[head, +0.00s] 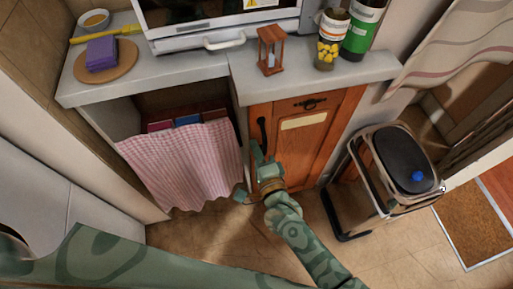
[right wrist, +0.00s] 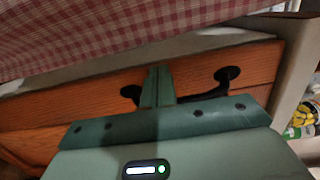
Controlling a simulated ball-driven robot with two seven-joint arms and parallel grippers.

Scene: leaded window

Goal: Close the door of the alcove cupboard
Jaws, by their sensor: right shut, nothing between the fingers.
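The cupboard door (head: 323,137) is orange-brown wood below the counter, with a pale label plate and a dark pull near its top. It looks flush or nearly flush with its frame; I cannot tell whether a small gap is left. A black bar handle (head: 262,130) stands upright near its left edge. My right gripper (head: 257,150) is at the lower end of this handle, shut and empty. In the right wrist view its closed fingers (right wrist: 157,86) lie across the handle (right wrist: 205,95), close to the door face (right wrist: 80,98); contact is unclear. My left gripper is out of view.
A pink checked curtain (head: 185,160) hangs left of the door. A bin (head: 405,160) with a dark lid stands to the right. The counter (head: 205,70) above holds an hourglass (head: 270,50), two canisters and a white appliance. The floor (head: 190,235) in front has free room.

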